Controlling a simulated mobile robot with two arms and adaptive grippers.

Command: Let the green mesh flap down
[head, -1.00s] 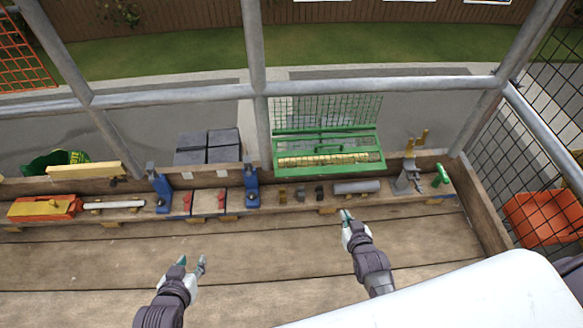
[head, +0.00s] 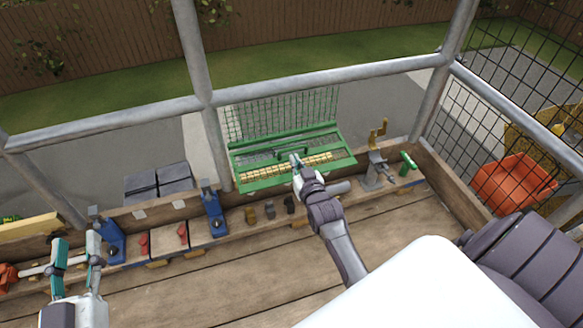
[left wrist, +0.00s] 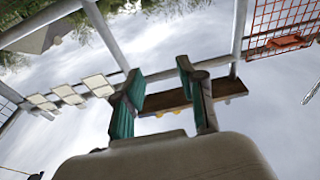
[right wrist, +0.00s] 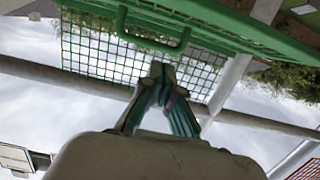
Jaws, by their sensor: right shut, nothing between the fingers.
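The green mesh flap (head: 285,112) stands raised at the back of a green tray (head: 262,184) on the far ledge. Yellow-tan pieces (head: 290,170) lie in a row in the tray. My right gripper (head: 296,160) is shut and empty, in front of or over the tray's middle, below the mesh in the picture. In the right wrist view the mesh (right wrist: 95,50) and a green handle (right wrist: 150,38) show beyond the shut fingertips (right wrist: 160,72); I cannot tell whether they touch. My left gripper (head: 76,250) is open and empty at the lower left; its fingers are apart in its wrist view (left wrist: 160,75).
Grey scaffold poles (head: 205,60) stand around the tray. Blue clamps (head: 214,210), small blocks and a grey vise (head: 375,172) line the ledge. Dark slates (head: 158,182) lie left of the tray. An orange bin (head: 512,183) is outside at right.

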